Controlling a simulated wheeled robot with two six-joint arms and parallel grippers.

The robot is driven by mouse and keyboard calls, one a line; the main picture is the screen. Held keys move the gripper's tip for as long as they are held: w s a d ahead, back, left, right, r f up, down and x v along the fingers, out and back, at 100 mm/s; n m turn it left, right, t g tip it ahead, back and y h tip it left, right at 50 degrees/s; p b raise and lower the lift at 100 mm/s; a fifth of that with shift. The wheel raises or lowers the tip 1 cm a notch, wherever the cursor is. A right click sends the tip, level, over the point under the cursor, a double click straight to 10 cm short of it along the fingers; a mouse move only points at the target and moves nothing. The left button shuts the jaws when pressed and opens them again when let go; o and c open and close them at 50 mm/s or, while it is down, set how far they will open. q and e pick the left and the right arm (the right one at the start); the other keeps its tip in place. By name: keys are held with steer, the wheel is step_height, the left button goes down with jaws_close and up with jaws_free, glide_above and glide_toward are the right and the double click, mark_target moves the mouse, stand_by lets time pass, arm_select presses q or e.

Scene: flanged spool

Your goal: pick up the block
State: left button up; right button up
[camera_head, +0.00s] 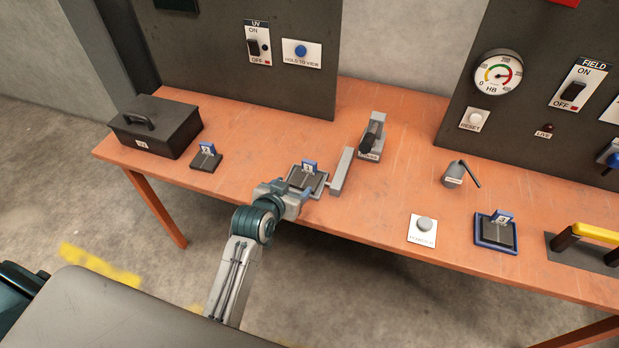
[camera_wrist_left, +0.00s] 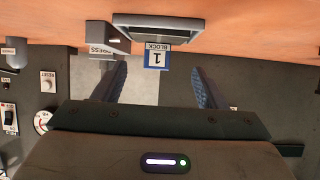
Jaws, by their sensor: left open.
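A small stand with a blue sign marked 1 (camera_head: 309,167) is near the table's front edge in the head view. In the left wrist view its sign reads "1 BLOCK" (camera_wrist_left: 157,56), above a grey framed pad (camera_wrist_left: 155,30). I cannot make out a separate block on the pad. My left gripper (camera_head: 303,194) is at the front of this stand and partly covers it. In the left wrist view its two blue fingers (camera_wrist_left: 157,75) are spread wide, with nothing held between them. My right gripper is in neither view.
Stand 2 (camera_head: 206,157) and a black UV box (camera_head: 155,126) are left.

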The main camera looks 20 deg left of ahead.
mark_target(308, 163)
arm_select(q)
steer(key=w+r, duration=0.1)
steer(key=w+t, duration=0.1)
steer(key=shift+w+d+r, duration=0.2)
steer(key=shift+w+r, duration=0.1)
steer(key=shift+r, duration=0.1)
steer(key=x, duration=0.4)
steer(key=shift+w+d+p, duration=0.2)
steer(key=shift+w+p, duration=0.1)
steer(key=shift+w, duration=0.05)
steer(key=shift+w+f, duration=0.25)
steer(key=shift+w, duration=0.5)
steer(key=p+x, duration=0.1)
steer(key=x, duration=0.3)
steer(key=shift+f, duration=0.3)
steer(key=c, duration=1.2)
steer(key=shift+r, duration=0.1)
jaws_close()
steer(key=shift+r, duration=0.15)
